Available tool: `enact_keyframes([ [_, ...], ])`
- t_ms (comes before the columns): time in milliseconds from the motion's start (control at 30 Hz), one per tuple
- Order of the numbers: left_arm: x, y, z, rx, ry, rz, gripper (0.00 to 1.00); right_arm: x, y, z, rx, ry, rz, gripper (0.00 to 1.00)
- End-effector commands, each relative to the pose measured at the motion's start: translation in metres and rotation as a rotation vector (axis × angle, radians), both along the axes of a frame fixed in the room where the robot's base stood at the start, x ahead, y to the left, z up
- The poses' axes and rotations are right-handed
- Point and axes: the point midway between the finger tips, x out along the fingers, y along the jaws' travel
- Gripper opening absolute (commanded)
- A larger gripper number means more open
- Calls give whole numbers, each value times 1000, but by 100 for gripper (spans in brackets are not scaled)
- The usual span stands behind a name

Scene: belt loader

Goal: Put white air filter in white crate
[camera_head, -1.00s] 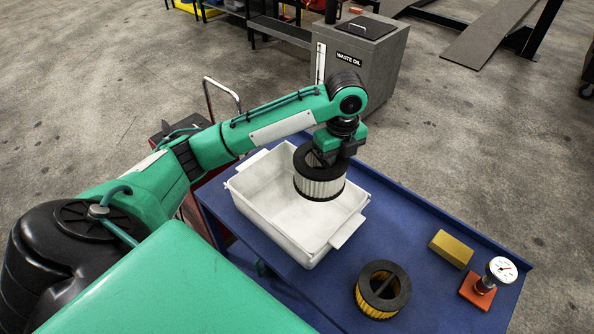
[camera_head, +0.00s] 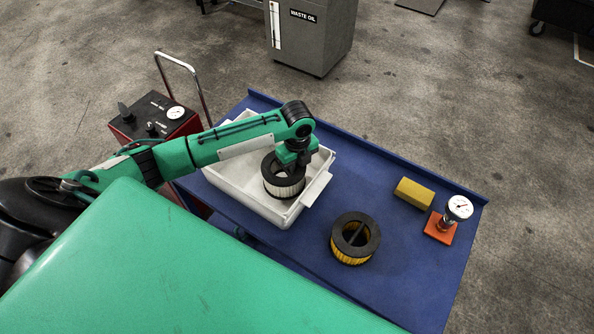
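The white air filter (camera_head: 283,186), a pleated ring with black rims, is inside the white crate (camera_head: 314,189), toward its right end. I cannot tell whether the filter touches the crate floor. The crate stands on the blue table (camera_head: 390,270). My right gripper is not in view.
A yellow air filter (camera_head: 356,239) with black rims stands on the table right of the crate. A yellow block (camera_head: 413,193) and a dial gauge on an orange base (camera_head: 440,228) are further right. A red machine (camera_head: 152,127) stands left of the table.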

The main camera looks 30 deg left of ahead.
Motion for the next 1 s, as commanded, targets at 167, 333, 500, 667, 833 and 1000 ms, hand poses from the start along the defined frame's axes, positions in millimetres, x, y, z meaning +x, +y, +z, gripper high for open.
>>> enact_keyframes([
  [167,-1,0,-26,0,4,0,0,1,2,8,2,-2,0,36],
  [333,0,0,-33,-1,0,-1,0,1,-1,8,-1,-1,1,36],
  [500,0,0,-33,0,1,-1,0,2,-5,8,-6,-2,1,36],
  [667,-1,0,-36,0,1,0,22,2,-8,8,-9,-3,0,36],
  [833,-1,0,-36,0,1,-1,38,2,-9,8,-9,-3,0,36],
  [1000,-1,0,-36,0,1,-1,38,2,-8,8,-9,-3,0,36],
])
